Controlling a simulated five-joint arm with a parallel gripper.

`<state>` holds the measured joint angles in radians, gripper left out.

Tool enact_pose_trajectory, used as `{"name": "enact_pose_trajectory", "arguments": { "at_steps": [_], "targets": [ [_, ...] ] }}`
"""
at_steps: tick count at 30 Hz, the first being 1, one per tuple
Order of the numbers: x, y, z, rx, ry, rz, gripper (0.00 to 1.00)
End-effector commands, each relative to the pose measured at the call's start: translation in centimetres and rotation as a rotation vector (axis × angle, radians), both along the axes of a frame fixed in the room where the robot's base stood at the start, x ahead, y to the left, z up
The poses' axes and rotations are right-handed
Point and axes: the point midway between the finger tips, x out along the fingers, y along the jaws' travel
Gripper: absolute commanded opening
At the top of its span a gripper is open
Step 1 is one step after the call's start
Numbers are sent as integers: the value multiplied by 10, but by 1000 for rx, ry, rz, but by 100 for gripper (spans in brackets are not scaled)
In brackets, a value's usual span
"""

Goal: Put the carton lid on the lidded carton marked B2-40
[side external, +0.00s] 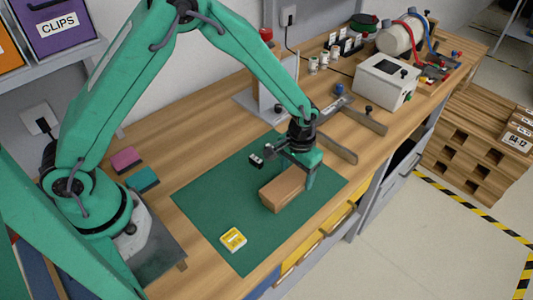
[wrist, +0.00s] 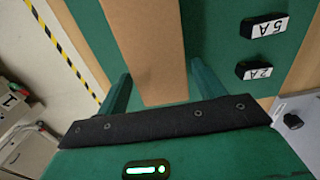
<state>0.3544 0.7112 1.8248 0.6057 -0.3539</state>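A long plain brown box-shaped piece (side external: 283,190), perhaps the carton lid, is over the front right part of the green mat; I see no marking on it. My gripper (side external: 308,168) is down at its right end. In the wrist view the brown piece (wrist: 150,45) runs between the two green fingers of my gripper (wrist: 162,75), one at each side. I cannot tell whether they press on it or whether it rests on the mat. No label B2-40 is readable in either view.
Cartons (side external: 518,135) with a hard-to-read label stand on slatted wood at the far right. A white box (side external: 385,82) stands further back.

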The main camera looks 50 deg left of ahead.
Motion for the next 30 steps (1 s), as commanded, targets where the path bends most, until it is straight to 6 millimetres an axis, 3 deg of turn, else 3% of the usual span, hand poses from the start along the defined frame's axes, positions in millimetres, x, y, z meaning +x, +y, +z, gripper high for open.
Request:
{"name": "enact_pose_trajectory", "arguments": {
  "at_steps": [17,23,30],
  "targets": [
    [0,0,9,-1,-2,0,77],
    [1,0,30,-1,-3,0,77],
    [1,0,68,-2,-4,0,77]
  ]
}}
